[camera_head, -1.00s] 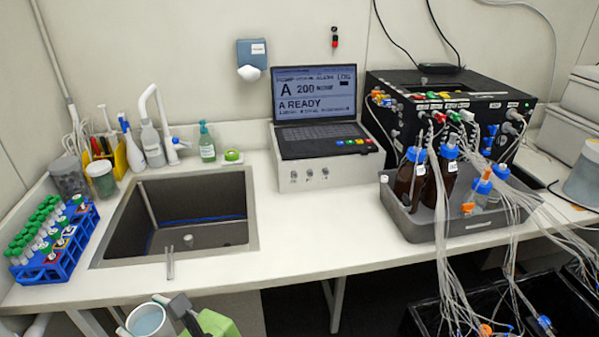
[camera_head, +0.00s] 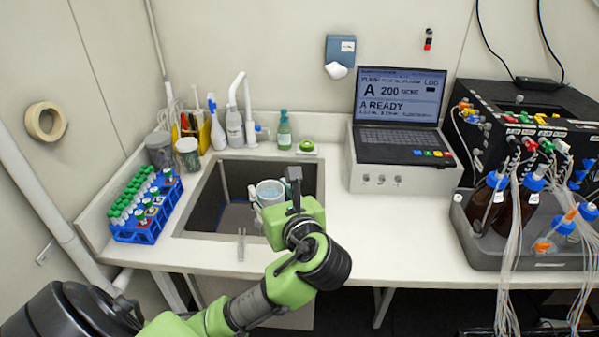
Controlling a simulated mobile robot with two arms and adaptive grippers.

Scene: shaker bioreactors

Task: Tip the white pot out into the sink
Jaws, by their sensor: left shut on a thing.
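The white pot (camera_head: 269,188) is over the right part of the sink (camera_head: 207,208), with bluish liquid showing inside its rim. It looks roughly upright. My left gripper (camera_head: 284,192) is shut on the pot at its near right side; the wrist hides part of the pot and the fingertips. My green left arm comes in from the lower left, across the counter's front edge. My right gripper is not in view.
A blue rack (camera_head: 140,233) of green-capped tubes stands left of the sink. Bottles and a white tap (camera_head: 240,95) stand behind it. Metal tweezers (camera_head: 241,245) lie at the sink's front edge. A laptop on a white box (camera_head: 400,178) stands to the right.

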